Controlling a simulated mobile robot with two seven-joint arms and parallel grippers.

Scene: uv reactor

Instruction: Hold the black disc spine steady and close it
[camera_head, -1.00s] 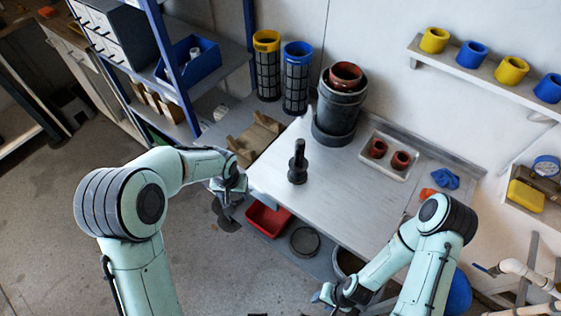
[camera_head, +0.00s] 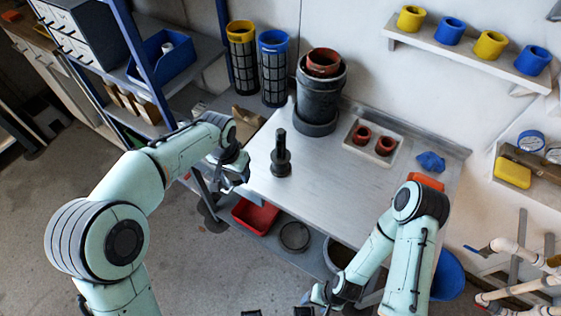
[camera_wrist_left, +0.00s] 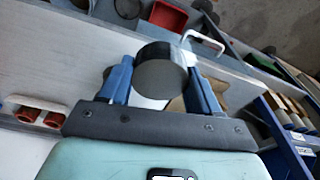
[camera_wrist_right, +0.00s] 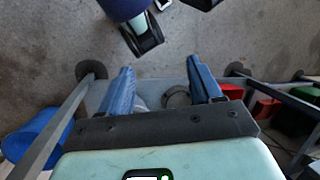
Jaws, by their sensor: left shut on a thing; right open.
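The black disc spine (camera_head: 281,162) stands upright on the metal table (camera_head: 340,190), near its left end. It has a narrow shaft and wider discs below. My left gripper (camera_head: 238,172) is just left of the spine, by the table's corner. In the left wrist view its blue fingers (camera_wrist_left: 160,85) are shut on a dark grey round piece (camera_wrist_left: 160,72), whose flat face shows. The head view is too small to tell this piece's full shape. My right gripper (camera_head: 325,295) is low in front of the table. In the right wrist view its fingers (camera_wrist_right: 165,92) are apart and empty.
A dark pot (camera_head: 320,95) stands at the table's back. A tray (camera_head: 350,147) holds two brown cups. A blue cloth-like item (camera_head: 431,162) lies at the right. A red bin (camera_head: 256,214) and a round dark plate (camera_head: 295,236) sit on the lower shelf. The table's middle is clear.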

